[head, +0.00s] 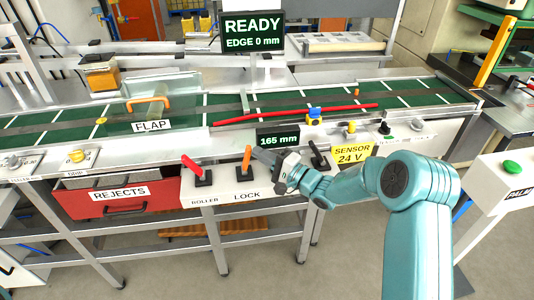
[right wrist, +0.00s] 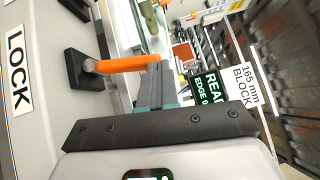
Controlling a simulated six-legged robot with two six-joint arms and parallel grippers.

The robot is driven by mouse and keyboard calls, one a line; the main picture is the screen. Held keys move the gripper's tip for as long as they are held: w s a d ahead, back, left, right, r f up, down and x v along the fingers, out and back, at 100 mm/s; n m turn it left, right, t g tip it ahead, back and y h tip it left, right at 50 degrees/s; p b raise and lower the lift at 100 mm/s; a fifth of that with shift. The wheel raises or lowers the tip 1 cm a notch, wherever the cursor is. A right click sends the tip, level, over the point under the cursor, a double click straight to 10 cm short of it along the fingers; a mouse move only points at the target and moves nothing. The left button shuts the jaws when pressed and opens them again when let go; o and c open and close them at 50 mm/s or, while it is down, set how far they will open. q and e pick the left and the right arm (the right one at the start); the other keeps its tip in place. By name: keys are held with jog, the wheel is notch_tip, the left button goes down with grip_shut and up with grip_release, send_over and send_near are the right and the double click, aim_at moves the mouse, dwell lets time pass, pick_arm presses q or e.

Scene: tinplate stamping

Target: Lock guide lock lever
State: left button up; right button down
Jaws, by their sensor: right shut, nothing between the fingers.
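The lock lever (head: 247,158) has an orange handle on a black base, above the LOCK label on the grey front panel. It stands roughly upright, tilted slightly. My right gripper (head: 262,154) is shut and empty, just to the right of the handle. In the right wrist view the orange handle (right wrist: 128,64) runs from its black base to the tips of my shut right fingers (right wrist: 157,78). The handle's end lies at the fingertips; I cannot tell whether they touch. My left gripper is not in view.
A red ROLLER lever (head: 192,165) stands left of the lock lever, and another black-based lever (head: 318,157) stands to its right. A 165 mm display (head: 278,139) sits just behind. The green conveyor (head: 180,121) with a red guide strip (head: 290,114) runs beyond. The READY screen (head: 252,32) stands behind it.

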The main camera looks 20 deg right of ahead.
jog(key=w+a+r+n+g+h+p, duration=0.1)
jog(key=a+n+g+h+p, duration=0.1)
jog(key=a+n+g+p, duration=0.1)
jog(key=shift+w+a+r+n+g+h+p, duration=0.3)
jog(key=shift+a+n+p, duration=0.55)
jog(key=shift+a, duration=0.75)
jog(key=shift+a+f, duration=0.1)
jog(key=v, duration=1.6)
jog(key=shift+s, duration=0.15)
